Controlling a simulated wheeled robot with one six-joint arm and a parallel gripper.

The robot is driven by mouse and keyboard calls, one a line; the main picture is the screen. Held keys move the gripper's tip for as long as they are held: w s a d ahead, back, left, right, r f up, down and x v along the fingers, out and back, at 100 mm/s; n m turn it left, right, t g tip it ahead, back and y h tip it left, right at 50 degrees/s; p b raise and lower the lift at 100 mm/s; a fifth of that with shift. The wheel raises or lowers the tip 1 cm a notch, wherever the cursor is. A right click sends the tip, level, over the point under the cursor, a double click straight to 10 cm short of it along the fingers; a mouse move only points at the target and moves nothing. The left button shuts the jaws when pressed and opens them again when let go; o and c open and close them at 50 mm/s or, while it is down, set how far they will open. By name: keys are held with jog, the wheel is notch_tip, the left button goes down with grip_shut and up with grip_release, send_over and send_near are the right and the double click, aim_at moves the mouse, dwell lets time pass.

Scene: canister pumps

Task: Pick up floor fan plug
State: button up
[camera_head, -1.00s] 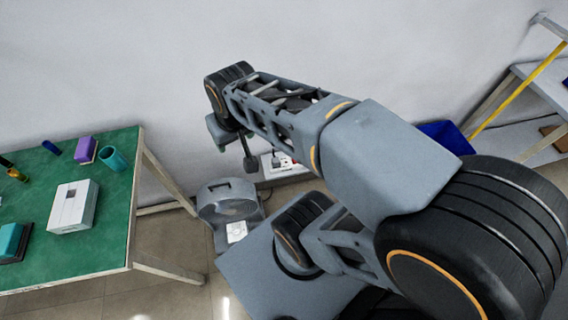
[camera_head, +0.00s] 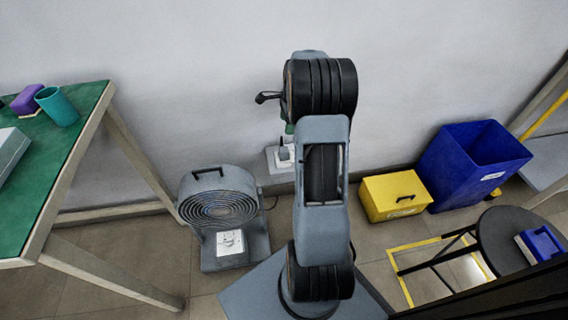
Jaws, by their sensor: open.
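The grey floor fan (camera_head: 219,213) stands on the floor left of my arm, its round grille facing up and forward. A cord shows at its right side. A small dark plug (camera_head: 284,154) sits at a white socket strip (camera_head: 271,163) by the wall; I cannot tell for certain that it is the fan's plug. My gripper (camera_head: 290,129) is mostly hidden behind my arm; only a small greenish part shows, just above the plug in the picture. It is open, and I see nothing held. My arm hides the right part of the strip.
A green-topped table (camera_head: 62,150) stands at left with a teal cup (camera_head: 57,106) and purple block (camera_head: 27,99). Right of my arm are a yellow box (camera_head: 395,195), a blue bin (camera_head: 470,163) and a round black stool (camera_head: 512,240). Floor shows between fan and table.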

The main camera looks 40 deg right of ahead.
jog(key=b, duration=0.3)
send_over(284, 149)
jog(key=d, duration=0.1)
jog(key=f, duration=0.8)
jog(key=shift+s+f, duration=0.2)
jog(key=shift+f, duration=0.1)
jog(key=shift+w+a+f+b, duration=0.1)
jog(key=shift+a+f+b, duration=0.1)
jog(key=shift+f+b, duration=0.65)
jog(key=shift+a+f+b, duration=0.15)
jog(key=shift+f+b, duration=0.3)
jog(key=shift+f, duration=0.7)
jog(key=shift+w+a+f+b, duration=0.1)
jog(key=shift+a+f+b, duration=0.1)
jog(key=shift+f+b, duration=0.65)
jog(key=shift+c, duration=0.5)
jog(key=c, duration=0.9)
